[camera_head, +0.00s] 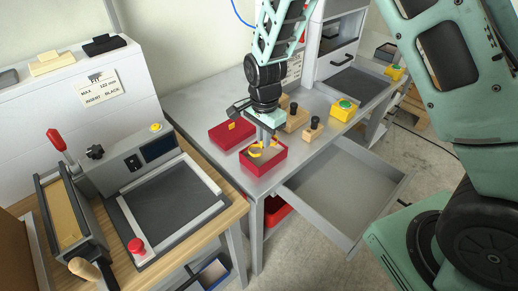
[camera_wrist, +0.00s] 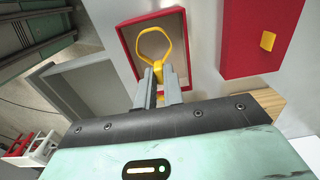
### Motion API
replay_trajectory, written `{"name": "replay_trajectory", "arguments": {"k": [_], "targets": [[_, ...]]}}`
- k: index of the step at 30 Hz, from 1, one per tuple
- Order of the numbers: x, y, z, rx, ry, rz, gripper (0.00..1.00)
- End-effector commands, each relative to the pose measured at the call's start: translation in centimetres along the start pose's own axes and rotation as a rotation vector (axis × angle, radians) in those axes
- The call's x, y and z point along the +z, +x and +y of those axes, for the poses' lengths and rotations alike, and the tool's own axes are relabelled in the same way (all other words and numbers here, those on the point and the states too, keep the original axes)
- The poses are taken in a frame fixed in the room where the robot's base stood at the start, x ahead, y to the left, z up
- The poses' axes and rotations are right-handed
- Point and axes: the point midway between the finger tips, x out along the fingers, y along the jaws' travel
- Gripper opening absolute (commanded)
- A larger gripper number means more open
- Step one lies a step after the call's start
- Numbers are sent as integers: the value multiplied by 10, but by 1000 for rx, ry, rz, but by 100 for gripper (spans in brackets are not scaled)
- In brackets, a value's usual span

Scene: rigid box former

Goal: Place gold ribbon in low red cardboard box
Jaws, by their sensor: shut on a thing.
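The gold ribbon (camera_wrist: 156,41) is a yellow loop held between the fingertips of my gripper (camera_wrist: 160,80) in the wrist view. The loop also shows in the head view (camera_head: 255,150), where it is over or within the low red cardboard box (camera_head: 264,167). The box is open, with red walls and a pale brownish inside; its rim also shows in the wrist view (camera_wrist: 126,42). My gripper (camera_head: 266,140) points down above the box and is shut on the ribbon. Whether the ribbon touches the box floor cannot be told.
A closed red box (camera_head: 231,133) with a yellow tab lies left of the open box on the grey table. Wooden blocks with black knobs (camera_head: 313,129) and a yellow button box (camera_head: 344,109) stand to the right. An open grey drawer (camera_head: 345,190) juts out in front.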

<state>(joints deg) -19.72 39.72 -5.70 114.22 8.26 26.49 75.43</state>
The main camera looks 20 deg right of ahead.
Motion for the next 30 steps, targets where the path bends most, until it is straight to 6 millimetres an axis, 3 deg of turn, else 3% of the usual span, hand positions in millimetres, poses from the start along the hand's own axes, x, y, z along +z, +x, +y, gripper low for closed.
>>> {"name": "replay_trajectory", "arguments": {"k": [12,24,25,27,30], "targets": [[0,46,0,1,0,0,0],[0,52,0,-1,0,0,0],[0,51,0,-1,0,0,15],[0,51,0,-1,0,0,31],[0,51,0,-1,0,0,31]]}}
